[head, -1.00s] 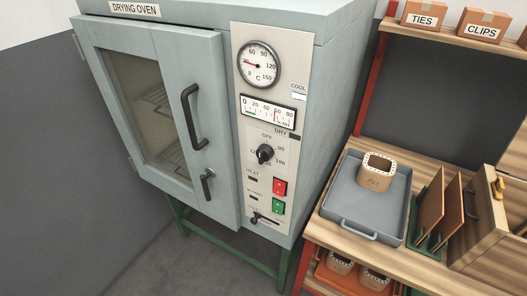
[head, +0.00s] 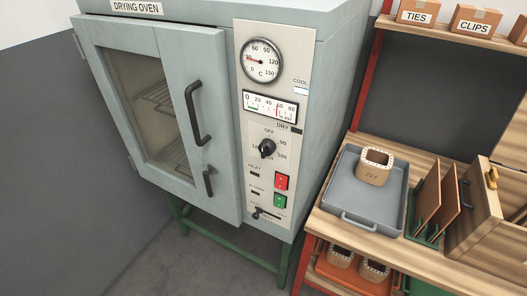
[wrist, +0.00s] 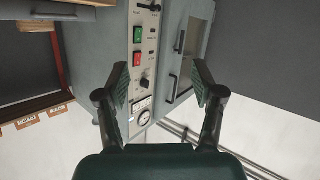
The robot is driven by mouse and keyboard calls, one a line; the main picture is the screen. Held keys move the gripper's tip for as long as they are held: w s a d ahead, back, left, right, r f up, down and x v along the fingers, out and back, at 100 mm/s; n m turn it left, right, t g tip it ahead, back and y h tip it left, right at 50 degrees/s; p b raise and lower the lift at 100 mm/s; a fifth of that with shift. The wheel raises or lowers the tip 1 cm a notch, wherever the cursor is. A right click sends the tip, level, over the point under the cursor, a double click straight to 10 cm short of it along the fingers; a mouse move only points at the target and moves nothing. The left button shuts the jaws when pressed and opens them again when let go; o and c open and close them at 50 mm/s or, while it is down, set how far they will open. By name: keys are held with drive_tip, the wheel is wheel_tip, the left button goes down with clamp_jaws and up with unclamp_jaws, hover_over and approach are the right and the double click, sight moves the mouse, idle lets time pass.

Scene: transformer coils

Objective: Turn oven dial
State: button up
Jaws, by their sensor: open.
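The oven dial (head: 267,148) is a black knob on the pale control panel (head: 285,55) of the drying oven (head: 310,110). Its printed scale has OFF at the top and numbers around it. In the wrist view, which shows the oven upside down, the dial (wrist: 145,84) appears between and beyond the fingers. My gripper (wrist: 160,86) is open and empty, its two dark fingers spread apart and clear of the panel. My gripper does not show in the head view.
The oven door (head: 160,110) is shut, with a black handle (head: 197,112) left of the dial. Red (head: 282,181) and green (head: 280,201) buttons sit below the dial. A wooden bench with a grey tray (head: 350,205) stands to the right.

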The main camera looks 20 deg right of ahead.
drive_tip(key=w+a+f+n, duration=0.1)
drive_tip(key=w+f+n, duration=0.3)
drive_tip(key=w+n, duration=0.6)
drive_tip(key=n+g+h, duration=0.1)
drive_tip(key=n+h, duration=0.3)
drive_tip(key=h, duration=0.9)
approach(264, 154)
drive_tip(key=x, duration=1)
drive_tip(key=shift+w+d, duration=0.15)
drive_tip(key=shift+w, duration=0.1)
drive_tip(key=c, duration=1.1)
